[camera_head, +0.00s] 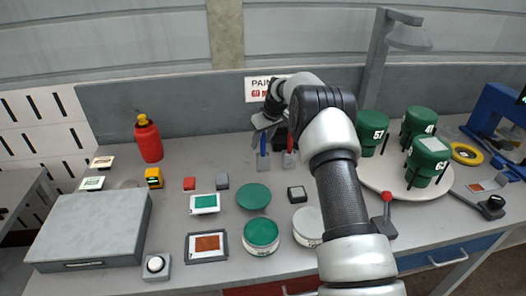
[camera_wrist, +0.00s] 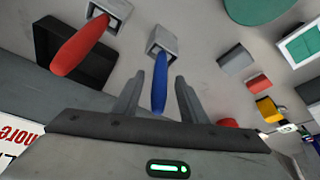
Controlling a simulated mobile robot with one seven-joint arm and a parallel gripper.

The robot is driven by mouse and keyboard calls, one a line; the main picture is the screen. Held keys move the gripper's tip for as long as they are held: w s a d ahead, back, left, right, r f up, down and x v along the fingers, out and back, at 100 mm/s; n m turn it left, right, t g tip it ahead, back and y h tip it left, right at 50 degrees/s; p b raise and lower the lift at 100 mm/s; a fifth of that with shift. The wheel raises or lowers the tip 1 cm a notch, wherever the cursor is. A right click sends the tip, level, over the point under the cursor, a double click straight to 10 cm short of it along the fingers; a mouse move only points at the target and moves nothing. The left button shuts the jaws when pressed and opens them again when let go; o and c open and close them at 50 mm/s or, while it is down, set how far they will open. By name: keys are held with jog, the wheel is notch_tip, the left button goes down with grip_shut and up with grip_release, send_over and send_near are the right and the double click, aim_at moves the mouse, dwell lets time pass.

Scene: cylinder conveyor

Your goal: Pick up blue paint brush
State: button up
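The blue paint brush shows in the head view (camera_head: 263,145) below my gripper, and in the wrist view its blue handle (camera_wrist: 160,84) points toward my gripper. Its wide grey end (camera_wrist: 162,39) lies farther from the gripper. My gripper (camera_wrist: 157,98) is open, with one finger on each side of the blue handle and visible gaps between. In the head view my gripper (camera_head: 267,121) is at the back of the table, above the brush, its fingers hard to make out. I cannot tell how deep the handle sits between the fingers.
A red brush (camera_wrist: 78,46) is beside the blue one, near a dark tray (camera_wrist: 66,72). Small grey, red and yellow blocks and a green disc (camera_head: 254,196) lie on the table. Green numbered cans stand on a round white turntable (camera_head: 405,194) at right. A red bottle (camera_head: 148,140) stands at left.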

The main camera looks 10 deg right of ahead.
jog(key=shift+x, duration=1.35)
grip_shut()
notch_tip(320, 180, up, 10)
